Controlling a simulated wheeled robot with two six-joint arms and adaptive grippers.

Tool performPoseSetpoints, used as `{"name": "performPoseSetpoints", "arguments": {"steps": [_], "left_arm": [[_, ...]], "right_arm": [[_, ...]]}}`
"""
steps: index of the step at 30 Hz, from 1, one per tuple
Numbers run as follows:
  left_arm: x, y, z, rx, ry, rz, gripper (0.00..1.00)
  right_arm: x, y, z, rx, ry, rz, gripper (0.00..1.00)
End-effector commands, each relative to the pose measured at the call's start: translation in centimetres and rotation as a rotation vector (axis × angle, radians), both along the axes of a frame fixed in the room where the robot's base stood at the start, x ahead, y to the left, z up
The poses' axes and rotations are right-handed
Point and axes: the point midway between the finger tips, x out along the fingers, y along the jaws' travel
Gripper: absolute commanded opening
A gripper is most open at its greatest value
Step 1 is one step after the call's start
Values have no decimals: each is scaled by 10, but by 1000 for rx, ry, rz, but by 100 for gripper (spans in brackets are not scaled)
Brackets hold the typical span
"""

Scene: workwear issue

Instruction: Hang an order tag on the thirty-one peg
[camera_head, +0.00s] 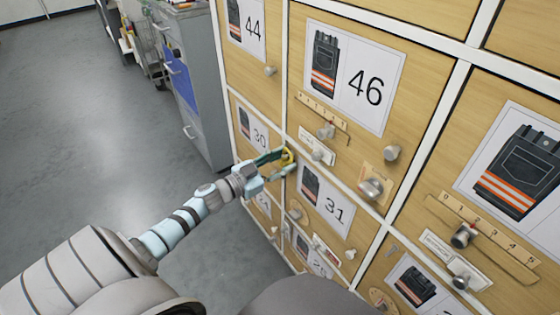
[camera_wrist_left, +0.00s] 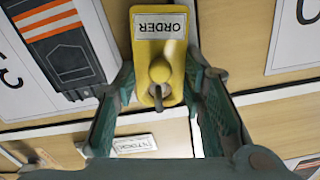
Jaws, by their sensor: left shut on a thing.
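My left gripper (camera_head: 278,164) is shut on the yellow order tag (camera_head: 289,155), at the upper left corner of the door with the 31 card (camera_head: 325,199). In the left wrist view the yellow tag (camera_wrist_left: 160,36) shows its ORDER label upside down. The fingers of the left gripper (camera_wrist_left: 160,80) lie on either side of its yellow knob. A small grey pin shows below the knob; I cannot tell whether it is a peg of the door. The peg for 31 cannot be made out clearly behind the gripper. My right gripper is not in view.
The door with the 46 card (camera_head: 351,77) is above, with several knobs and a small scale strip (camera_head: 322,114). The door with the 30 card (camera_head: 252,127) is to the left. A grey cabinet (camera_head: 192,80) stands further back. The floor (camera_head: 90,150) at left is clear.

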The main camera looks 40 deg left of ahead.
Motion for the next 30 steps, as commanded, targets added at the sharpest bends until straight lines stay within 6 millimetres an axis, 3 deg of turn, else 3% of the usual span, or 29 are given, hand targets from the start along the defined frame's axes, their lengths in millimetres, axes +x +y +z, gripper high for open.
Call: {"name": "performPoseSetpoints", "arguments": {"steps": [9,10,14,24,26,30], "left_arm": [[0,0,0,0,0,0,20],[0,0,0,0,0,0,39],[0,0,0,0,0,0,60],[-3,1,0,0,1,0,61],[-8,3,-1,1,1,-1,61],[-38,11,-2,2,7,-4,61]], "right_arm": [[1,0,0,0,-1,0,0],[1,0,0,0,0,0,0],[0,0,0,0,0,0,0],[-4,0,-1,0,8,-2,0],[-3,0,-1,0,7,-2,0],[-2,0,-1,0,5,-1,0]]}}
